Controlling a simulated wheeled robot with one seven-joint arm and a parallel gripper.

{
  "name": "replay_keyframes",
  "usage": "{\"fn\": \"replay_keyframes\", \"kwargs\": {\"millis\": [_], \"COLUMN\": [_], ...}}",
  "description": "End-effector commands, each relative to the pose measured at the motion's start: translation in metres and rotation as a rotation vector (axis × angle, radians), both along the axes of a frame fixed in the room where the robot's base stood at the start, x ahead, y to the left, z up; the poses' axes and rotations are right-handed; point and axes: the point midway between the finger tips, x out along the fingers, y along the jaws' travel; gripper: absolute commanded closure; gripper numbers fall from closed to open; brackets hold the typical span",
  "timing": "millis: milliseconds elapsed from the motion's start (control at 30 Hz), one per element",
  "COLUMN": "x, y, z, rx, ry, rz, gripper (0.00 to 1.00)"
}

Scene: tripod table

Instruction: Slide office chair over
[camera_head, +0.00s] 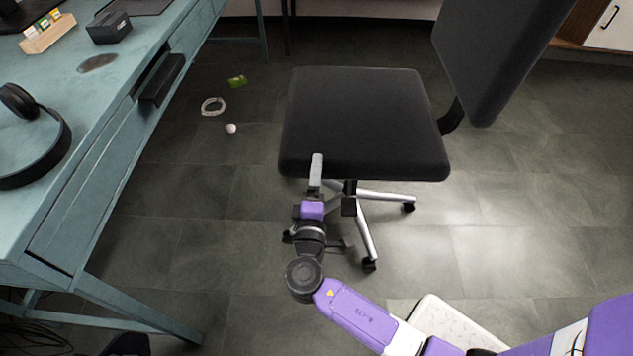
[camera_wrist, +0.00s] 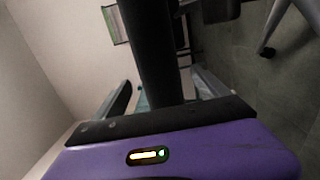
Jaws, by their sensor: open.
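The office chair has a black square seat (camera_head: 355,115), a tilted black backrest (camera_head: 495,65) at its right and silver legs on casters. My gripper (camera_head: 316,172) is at the seat's near left corner, with one finger showing over the seat's front edge. In the wrist view the fingers (camera_wrist: 165,88) are apart. A dark bar (camera_wrist: 150,45), which looks like the seat seen edge-on, runs between them. Whether they touch it I cannot tell. A chair leg with its caster (camera_wrist: 267,50) shows at the upper right there.
A teal desk (camera_head: 105,130) with headphones (camera_head: 40,140) stands at the left. Floor right of the chair is clear.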

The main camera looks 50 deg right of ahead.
Motion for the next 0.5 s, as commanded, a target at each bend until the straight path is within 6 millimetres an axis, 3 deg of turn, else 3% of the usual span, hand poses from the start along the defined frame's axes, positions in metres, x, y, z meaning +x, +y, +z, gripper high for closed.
{"fn": "replay_keyframes", "kwargs": {"millis": [300,500], "x": [0.026,0.036], "y": [-0.038,-0.052], "z": [-0.001,-0.001], "rx": [0.001,0.001], "ry": [-0.003,-0.001], "rz": [-0.002,-0.001], "gripper": [0.15,0.15]}}
